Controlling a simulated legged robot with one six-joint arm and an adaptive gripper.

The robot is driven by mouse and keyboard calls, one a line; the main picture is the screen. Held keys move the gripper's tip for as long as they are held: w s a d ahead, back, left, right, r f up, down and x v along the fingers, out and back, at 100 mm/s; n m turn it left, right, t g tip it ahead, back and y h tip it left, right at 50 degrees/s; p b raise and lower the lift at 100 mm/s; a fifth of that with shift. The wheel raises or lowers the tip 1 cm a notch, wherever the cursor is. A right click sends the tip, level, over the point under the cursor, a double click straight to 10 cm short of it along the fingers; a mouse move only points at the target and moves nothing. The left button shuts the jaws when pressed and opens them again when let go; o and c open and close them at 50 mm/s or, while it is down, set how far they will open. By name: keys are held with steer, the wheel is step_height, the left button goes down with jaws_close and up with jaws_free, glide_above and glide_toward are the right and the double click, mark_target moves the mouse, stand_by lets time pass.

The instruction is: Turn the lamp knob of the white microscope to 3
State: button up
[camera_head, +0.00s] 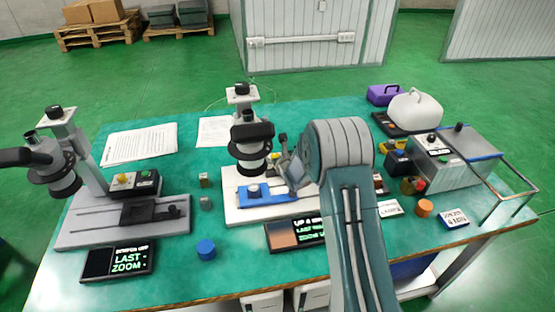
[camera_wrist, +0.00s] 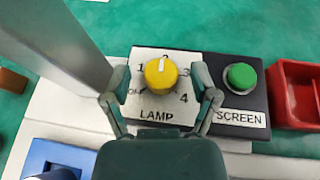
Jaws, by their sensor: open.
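The white microscope (camera_head: 240,95) stands mid-table on a white base with a blue stage (camera_head: 265,196). In the wrist view its yellow lamp knob (camera_wrist: 160,85) sits on a panel marked LAMP (camera_wrist: 157,115), with OFF and 1 to 4 around it. A mark at the knob's top seems to point near 2. My gripper (camera_wrist: 160,77) is open, one finger on each side of the knob; gaps show between the fingers and the knob.
Right of the knob are a green SCREEN button (camera_wrist: 241,76) and a red tray (camera_wrist: 296,92). The microscope's pale column (camera_wrist: 62,40) rises at left. A grey microscope (camera_head: 120,222) stands at the table's left. A screen (camera_head: 290,234) lies in front of the white base.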

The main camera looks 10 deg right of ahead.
steer(key=v, duration=1.1)
steer(key=shift+s, duration=0.35)
steer(key=shift+d, duration=0.1)
